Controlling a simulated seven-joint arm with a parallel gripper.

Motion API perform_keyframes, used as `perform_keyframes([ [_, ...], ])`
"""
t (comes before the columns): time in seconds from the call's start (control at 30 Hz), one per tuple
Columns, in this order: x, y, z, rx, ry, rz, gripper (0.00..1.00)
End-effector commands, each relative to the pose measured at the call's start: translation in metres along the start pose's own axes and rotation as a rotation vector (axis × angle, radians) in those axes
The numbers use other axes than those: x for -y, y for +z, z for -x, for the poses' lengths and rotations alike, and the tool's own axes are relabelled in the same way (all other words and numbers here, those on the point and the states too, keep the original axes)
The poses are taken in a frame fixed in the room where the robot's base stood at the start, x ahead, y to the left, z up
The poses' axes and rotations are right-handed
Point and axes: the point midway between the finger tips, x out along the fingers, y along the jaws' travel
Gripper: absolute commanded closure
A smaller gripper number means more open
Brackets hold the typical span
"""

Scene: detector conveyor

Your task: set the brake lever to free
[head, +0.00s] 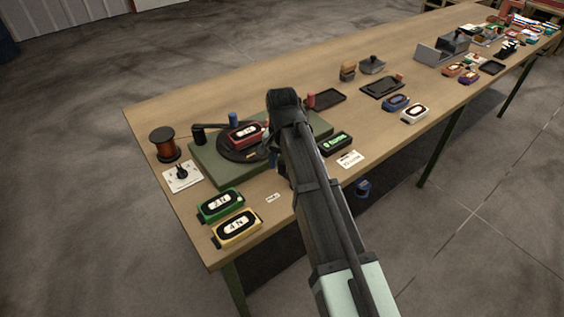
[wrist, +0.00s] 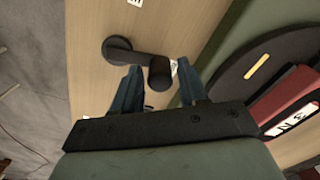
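The brake lever (wrist: 140,60) is a black arm with a round pivot and a thick upright knob at its other end. In the wrist view it lies over bare wood beside the green base. My gripper (wrist: 161,82) is open, with one blue finger on each side of the knob; a gap shows on both sides. A small white label (wrist: 174,67) is partly hidden behind the knob, and another label (wrist: 135,2) is cut by the top edge. The label wording cannot be read.
The green base (head: 205,165) carries a black turntable with a red block (head: 246,135). Green (head: 219,205) and yellow (head: 237,229) blocks stand at the near left. A dark green-labelled block (head: 337,143) and white card (head: 350,160) lie right of my arm.

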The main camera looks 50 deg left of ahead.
Motion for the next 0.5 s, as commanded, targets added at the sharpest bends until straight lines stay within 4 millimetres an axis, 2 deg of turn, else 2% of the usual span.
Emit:
perform_keyframes([
  [0.07, 0.0, 0.0, 0.0001, 0.0, 0.0, 0.0, 0.65],
  [0.4, 0.0, 0.0, 0.0001, 0.0, 0.0, 0.0, 0.98],
  [0.5, 0.0, 0.0, 0.0001, 0.0, 0.0, 0.0, 1.0],
])
